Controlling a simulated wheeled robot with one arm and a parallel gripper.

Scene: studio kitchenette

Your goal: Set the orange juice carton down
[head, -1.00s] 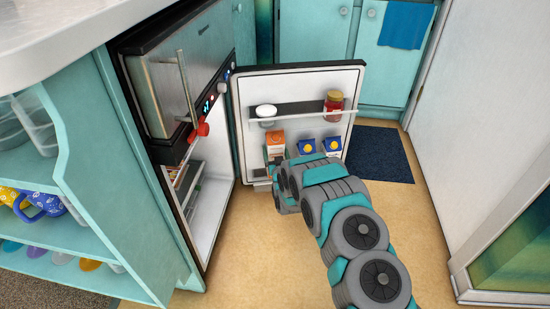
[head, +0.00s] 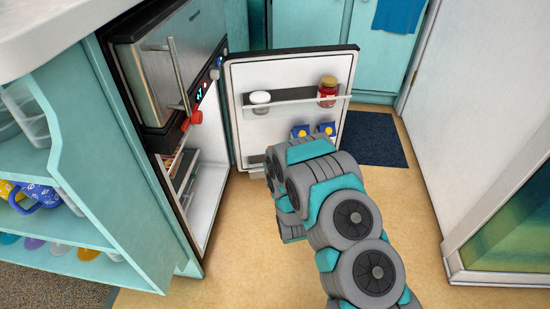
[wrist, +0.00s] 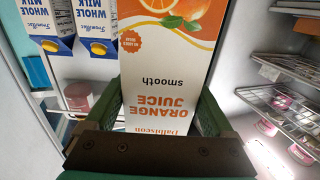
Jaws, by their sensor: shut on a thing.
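The orange juice carton (wrist: 165,65), white with orange fruit pictures, fills the middle of the wrist view, its print upside down there. My gripper (wrist: 162,100) is shut on it, one green finger at each side. In the head view my arm hides the gripper and nearly all of the carton, in front of the open fridge door (head: 240,130). In the wrist view, fridge shelves show to the right and milk cartons to the left. What lies under the carton is hidden.
Two milk cartons (wrist: 75,25) stand in the door's lower part. The door's upper rack (head: 295,100) holds a white-lidded jar (head: 260,103) and a red jar (head: 327,92). The fridge interior (head: 208,175) is open at left, with wire shelves (wrist: 280,97). A blue mat (head: 375,138) lies beyond the door.

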